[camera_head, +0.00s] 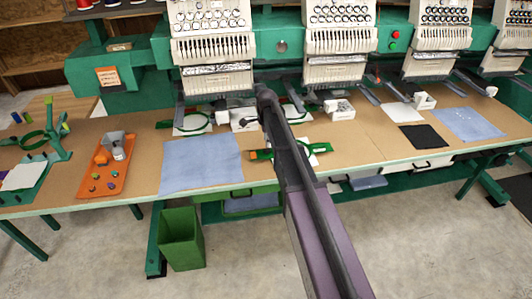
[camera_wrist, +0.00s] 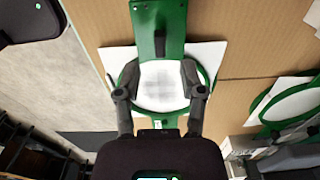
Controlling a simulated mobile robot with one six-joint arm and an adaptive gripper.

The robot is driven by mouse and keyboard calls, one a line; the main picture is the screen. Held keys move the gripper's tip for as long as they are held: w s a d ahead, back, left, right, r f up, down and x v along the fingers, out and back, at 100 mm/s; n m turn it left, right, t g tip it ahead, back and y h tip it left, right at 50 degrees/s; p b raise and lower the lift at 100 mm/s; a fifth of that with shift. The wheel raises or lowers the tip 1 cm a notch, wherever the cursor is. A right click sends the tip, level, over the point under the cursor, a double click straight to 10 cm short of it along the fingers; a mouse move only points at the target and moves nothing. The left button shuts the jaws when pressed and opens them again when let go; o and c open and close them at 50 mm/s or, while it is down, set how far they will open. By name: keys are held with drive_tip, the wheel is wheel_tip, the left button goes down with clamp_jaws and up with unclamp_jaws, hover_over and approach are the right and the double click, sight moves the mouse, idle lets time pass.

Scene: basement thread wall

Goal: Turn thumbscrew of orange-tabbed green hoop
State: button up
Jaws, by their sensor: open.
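In the wrist view a green hoop (camera_wrist: 207,84) with white fabric (camera_wrist: 160,88) lies on a white sheet below my gripper (camera_wrist: 160,68). My gripper is open, with one finger over each side of the hoop and nothing seen gripped. A green plate (camera_wrist: 158,28) reaches the hoop's far side. A small green part (camera_wrist: 165,122) shows at its near side, partly hidden by my gripper; I cannot tell whether it is the thumbscrew. In the head view, a green piece with an orange mark (camera_head: 262,154) lies beside my arm, which hides my gripper and most of this spot.
Another green hoop (camera_wrist: 262,106) lies to the right in the wrist view. In the head view, the brown table (camera_head: 365,146) carries blue cloth (camera_head: 201,163), black cloth (camera_head: 422,136) and an orange tray (camera_head: 88,186). Embroidery heads (camera_head: 212,45) stand behind. A green bin (camera_head: 180,238) is on the floor.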

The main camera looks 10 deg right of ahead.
sight(267, 151)
drive_tip(key=shift+f+b, duration=1.95)
drive_tip(key=shift+f, duration=0.3)
clamp_jaws()
drive_tip(key=shift+a, duration=0.25)
drive_tip(key=shift+d, duration=0.25)
